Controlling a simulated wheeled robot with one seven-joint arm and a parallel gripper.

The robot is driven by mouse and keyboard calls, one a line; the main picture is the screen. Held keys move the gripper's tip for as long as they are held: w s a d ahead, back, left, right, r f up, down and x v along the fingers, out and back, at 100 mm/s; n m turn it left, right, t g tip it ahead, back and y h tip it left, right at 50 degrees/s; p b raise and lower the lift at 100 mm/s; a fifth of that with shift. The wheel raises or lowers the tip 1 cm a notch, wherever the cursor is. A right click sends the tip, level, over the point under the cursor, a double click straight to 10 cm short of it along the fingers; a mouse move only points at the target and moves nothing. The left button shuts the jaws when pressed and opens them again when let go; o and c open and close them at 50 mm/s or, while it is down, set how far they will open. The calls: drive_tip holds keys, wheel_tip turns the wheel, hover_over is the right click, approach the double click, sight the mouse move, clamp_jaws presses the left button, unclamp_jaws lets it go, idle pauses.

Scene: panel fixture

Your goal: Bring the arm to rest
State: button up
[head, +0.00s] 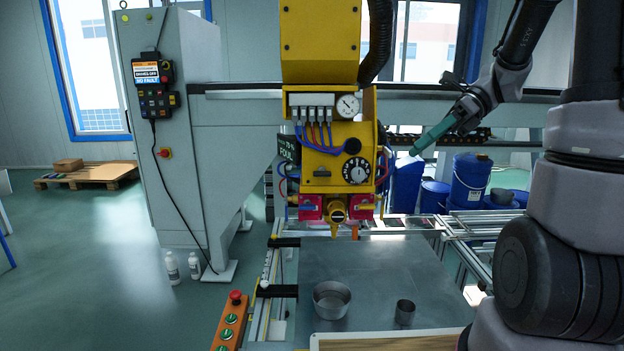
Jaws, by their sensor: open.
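My arm comes down from the upper right of the head view. My gripper (434,134) hangs in the air right of the yellow machine head, its teal fingers pointing down and to the left. It is open and I see nothing held in it. The gap between the fingers is hard to make out from this side. The gripper is apart from the panel fixture and well above the grey metal plate (375,262).
A yellow machine head (322,150) hangs over the plate. A wide metal bowl (331,299) and small cup (405,312) stand on the plate. A button box (231,322) is at front left. Blue drums (469,180) stand behind. Floor at left is mostly clear.

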drive_tip(key=s+r+n+t+h, duration=0.3)
drive_tip(key=s+n+t+h, duration=0.1)
drive_tip(key=n, duration=0.5)
drive_tip(key=s+d+r+n+t+h, duration=0.1)
drive_tip(key=s+r+n+t+h, duration=0.3)
drive_tip(key=n, duration=0.6)
drive_tip(key=shift+s+d+t+h, duration=0.15)
drive_tip(key=shift+s+t+h, duration=0.3)
drive_tip(key=shift+t, duration=0.55)
